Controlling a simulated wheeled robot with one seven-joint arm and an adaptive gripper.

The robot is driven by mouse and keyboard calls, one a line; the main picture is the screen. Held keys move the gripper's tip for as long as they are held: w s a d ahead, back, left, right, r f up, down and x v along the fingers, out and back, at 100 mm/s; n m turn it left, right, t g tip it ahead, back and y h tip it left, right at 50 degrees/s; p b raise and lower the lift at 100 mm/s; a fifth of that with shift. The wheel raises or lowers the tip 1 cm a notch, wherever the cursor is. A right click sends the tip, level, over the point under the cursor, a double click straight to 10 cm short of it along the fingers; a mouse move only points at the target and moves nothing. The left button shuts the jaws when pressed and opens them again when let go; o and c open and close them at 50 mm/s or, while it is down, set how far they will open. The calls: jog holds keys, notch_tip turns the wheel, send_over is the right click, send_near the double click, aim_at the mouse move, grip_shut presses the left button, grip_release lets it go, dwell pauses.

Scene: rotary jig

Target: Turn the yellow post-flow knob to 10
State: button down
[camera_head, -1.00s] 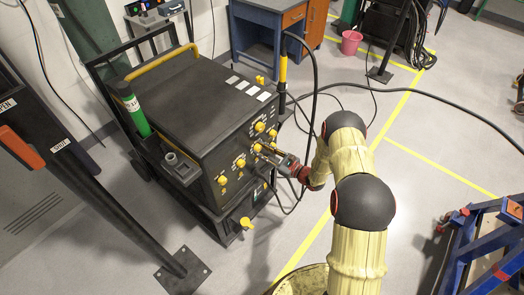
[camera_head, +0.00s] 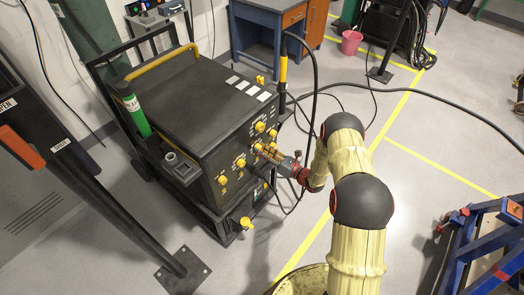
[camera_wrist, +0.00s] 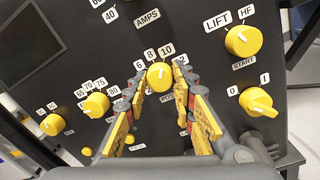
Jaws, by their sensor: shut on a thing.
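The yellow post-flow knob (camera_wrist: 159,76) is in the middle of the wrist view, on the black front panel of the welder. Labels 6, 8, 10 and a partly covered 12 arc above and beside it. Its short white mark points up, near the 8 and 10 labels; the exact reading is hard to tell. My gripper (camera_wrist: 160,83) is shut on this knob, with one yellow-padded finger on each side. The fingers hide part of the lettering below it. In the head view my gripper (camera_head: 268,152) is at the panel and covers the knob.
A start knob (camera_wrist: 243,40), a 0/1 switch (camera_wrist: 257,102) and a knob (camera_wrist: 96,105) sit near my fingers. The welder (camera_head: 185,95) stands on a cart. A cable (camera_head: 420,90) crosses the floor. A blue frame (camera_head: 480,245) stands at the lower right.

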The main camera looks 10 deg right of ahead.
jog(key=shift+m, duration=0.4)
jog(key=c, duration=1.6)
grip_release()
jog(key=shift+o, duration=0.6)
jog(key=v, duration=1.2)
